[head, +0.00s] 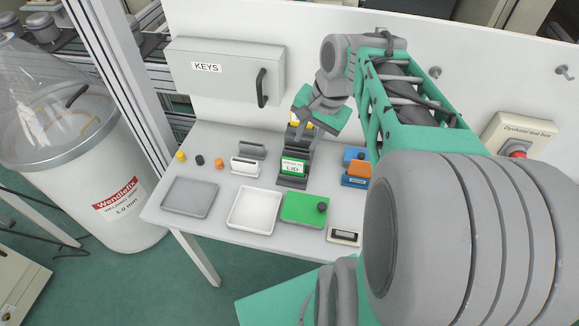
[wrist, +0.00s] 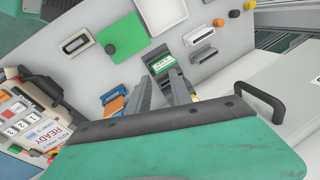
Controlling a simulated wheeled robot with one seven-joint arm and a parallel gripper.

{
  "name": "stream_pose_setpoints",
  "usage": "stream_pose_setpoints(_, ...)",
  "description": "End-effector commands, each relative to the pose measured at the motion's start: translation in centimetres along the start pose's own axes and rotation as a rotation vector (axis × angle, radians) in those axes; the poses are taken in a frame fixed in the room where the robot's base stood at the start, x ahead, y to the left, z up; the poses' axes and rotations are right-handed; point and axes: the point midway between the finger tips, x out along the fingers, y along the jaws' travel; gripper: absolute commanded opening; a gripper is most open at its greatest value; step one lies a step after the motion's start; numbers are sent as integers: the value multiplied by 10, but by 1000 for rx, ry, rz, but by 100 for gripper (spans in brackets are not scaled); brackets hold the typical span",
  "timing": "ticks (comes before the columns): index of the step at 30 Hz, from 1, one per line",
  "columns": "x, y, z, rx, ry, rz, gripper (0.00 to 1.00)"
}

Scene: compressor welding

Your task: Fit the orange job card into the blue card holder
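An orange block-like piece (head: 360,169), probably the job card, shows at a blue holder (head: 354,181) on the right of the table; I cannot tell whether it sits in or against it. My gripper (head: 300,126) is above the back of the table, left of the orange piece. In the wrist view my gripper (wrist: 162,88) has its fingers apart, with nothing clearly held.
A dark holder with a green label (head: 293,166) stands below my gripper. A grey-and-white holder (head: 246,166) is left of it. A grey tray (head: 189,212), white tray (head: 235,224), green plate (head: 297,221) and display unit (head: 344,237) lie in front. A key cabinet (head: 225,85) is behind.

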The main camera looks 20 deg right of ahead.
Motion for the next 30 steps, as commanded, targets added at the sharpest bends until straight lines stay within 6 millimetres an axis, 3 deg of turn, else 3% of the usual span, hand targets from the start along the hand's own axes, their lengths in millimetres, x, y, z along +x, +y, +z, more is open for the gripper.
stream_pose_setpoints(1,-3,-13,36,-215,43,6,26)
stream_pose_setpoints(3,-2,-16,70,-478,95,23,26)
stream_pose_setpoints(7,-1,-8,103,-788,160,52,26)
stream_pose_setpoints(11,1,-4,110,-877,177,65,26)
stream_pose_setpoints(30,1,-4,109,-873,175,65,26)
